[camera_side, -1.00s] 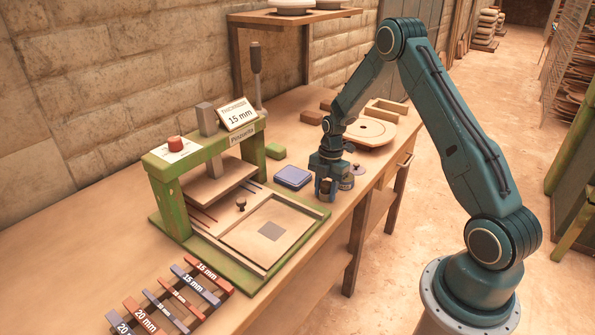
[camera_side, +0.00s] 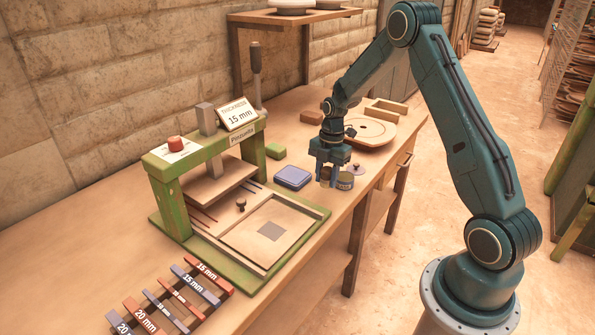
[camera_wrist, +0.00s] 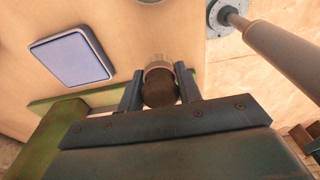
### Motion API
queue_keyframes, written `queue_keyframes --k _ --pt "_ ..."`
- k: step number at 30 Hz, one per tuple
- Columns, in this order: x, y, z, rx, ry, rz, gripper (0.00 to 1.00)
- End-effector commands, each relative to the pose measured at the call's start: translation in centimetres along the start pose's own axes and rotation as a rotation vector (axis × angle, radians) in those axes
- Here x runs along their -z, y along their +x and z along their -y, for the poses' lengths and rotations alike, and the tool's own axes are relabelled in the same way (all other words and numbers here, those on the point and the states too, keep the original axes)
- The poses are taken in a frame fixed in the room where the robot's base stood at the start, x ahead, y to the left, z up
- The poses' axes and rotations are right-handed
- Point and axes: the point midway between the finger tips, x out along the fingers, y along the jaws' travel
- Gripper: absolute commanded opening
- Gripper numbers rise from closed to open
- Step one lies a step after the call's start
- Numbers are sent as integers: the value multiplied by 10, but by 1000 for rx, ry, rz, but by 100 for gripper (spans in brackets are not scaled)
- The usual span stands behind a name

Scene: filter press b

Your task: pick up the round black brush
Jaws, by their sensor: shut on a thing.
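The round brush (camera_wrist: 160,88) has a dark, brownish-black round top and a pale band beyond it in the wrist view. My gripper (camera_wrist: 159,92) is shut on it, with one finger on each side. In the side view my gripper (camera_side: 328,178) points down near the bench's front edge, and the brush (camera_side: 326,175) shows small and partly hidden between the fingers. It seems to be held slightly above the bench.
A small jar (camera_side: 345,181) stands close to the right of my gripper. A blue-purple pad (camera_side: 292,177) lies to the left, with a green block (camera_side: 275,151) behind it. The green press (camera_side: 215,180) stands further left. A round board (camera_side: 369,132) lies behind.

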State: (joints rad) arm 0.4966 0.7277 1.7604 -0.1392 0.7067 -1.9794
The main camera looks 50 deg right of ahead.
Motion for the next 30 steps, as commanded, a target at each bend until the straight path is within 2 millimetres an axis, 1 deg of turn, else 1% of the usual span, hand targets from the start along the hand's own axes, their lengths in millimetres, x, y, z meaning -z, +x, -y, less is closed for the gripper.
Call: queue_keyframes --k 1,9,15,18,24,30 --pt "1 -12 -1 -5 0 3 12" --pt "8 -72 -1 -6 -1 2 12" --pt "13 -110 -1 -5 -1 1 12" --pt "15 -126 0 -4 0 2 12" --pt "17 -144 0 -2 -1 0 12" --pt "18 -149 0 0 0 0 12"
